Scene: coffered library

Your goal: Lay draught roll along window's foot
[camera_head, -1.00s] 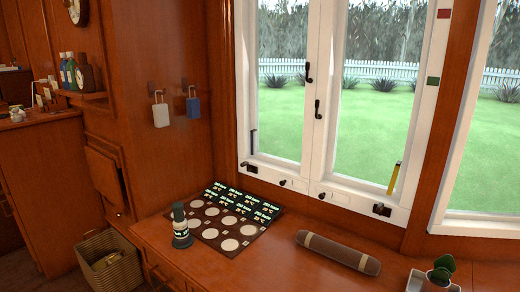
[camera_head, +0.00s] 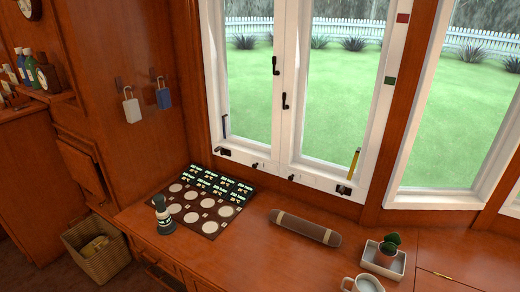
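The draught roll (camera_head: 305,229) is a brown cylinder with a lighter band near each end. It lies on the wooden counter (camera_head: 255,255), slanting slightly down to the right, a little in front of the window. The window (camera_head: 285,95) has a white frame with two casements, and both look shut. Its foot is the white bottom rail (camera_head: 297,175), with small dark fittings along it. A strip of bare counter shows between the roll and the window's foot. Neither of my grippers is in view.
A potted cactus (camera_head: 386,250) in a white tray and a white mug (camera_head: 362,284) stand to the right. A basket (camera_head: 97,250) is on the floor.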

